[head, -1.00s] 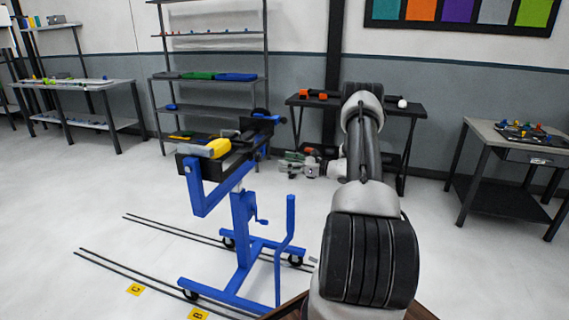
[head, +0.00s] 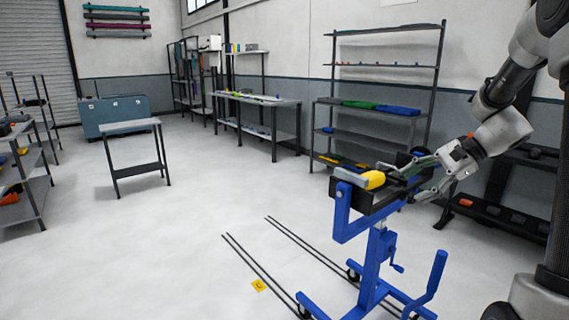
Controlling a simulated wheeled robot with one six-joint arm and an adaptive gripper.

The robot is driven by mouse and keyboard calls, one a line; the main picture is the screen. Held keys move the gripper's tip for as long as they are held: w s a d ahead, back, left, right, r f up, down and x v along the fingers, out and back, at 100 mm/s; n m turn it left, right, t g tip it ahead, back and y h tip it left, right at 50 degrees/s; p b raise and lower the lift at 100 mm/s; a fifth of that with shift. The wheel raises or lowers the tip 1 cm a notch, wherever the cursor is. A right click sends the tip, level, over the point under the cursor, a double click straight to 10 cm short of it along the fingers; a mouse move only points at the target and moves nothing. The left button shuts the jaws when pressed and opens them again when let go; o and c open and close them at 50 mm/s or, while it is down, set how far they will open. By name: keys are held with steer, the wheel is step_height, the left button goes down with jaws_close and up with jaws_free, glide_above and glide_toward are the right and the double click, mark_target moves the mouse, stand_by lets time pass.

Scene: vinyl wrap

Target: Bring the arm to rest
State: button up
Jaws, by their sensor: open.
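My gripper (head: 414,178) shows in the head view at the end of my grey and black arm, which comes in from the right edge. Its greenish fingers are spread apart and point left. No object shows between them. The fingers overlap the right end of the black top tray (head: 366,197) of a blue wheeled stand (head: 377,255) in the picture. I cannot tell whether they touch it. A yellow and grey tool (head: 372,180) lies on the left part of that tray.
A grey shelf rack (head: 374,105) with green and blue items stands behind the stand. A long table (head: 257,99), a small table (head: 130,127) and a blue-grey cabinet (head: 115,112) are farther left.

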steer(key=s+r+n+h, duration=0.2)
steer(key=s+n+h, duration=0.2)
steer(key=s, duration=0.8)
steer(key=s+d+r+n+t+h, duration=0.1)
steer(key=s+r+n+h, duration=0.2)
steer(key=s+n, duration=0.6)
steer(key=s+h, duration=0.2)
steer(key=s, duration=0.2)
steer(key=shift+s+d+n, duration=0.15)
steer(key=shift+d+n, duration=0.1)
steer(key=shift+n, duration=0.05)
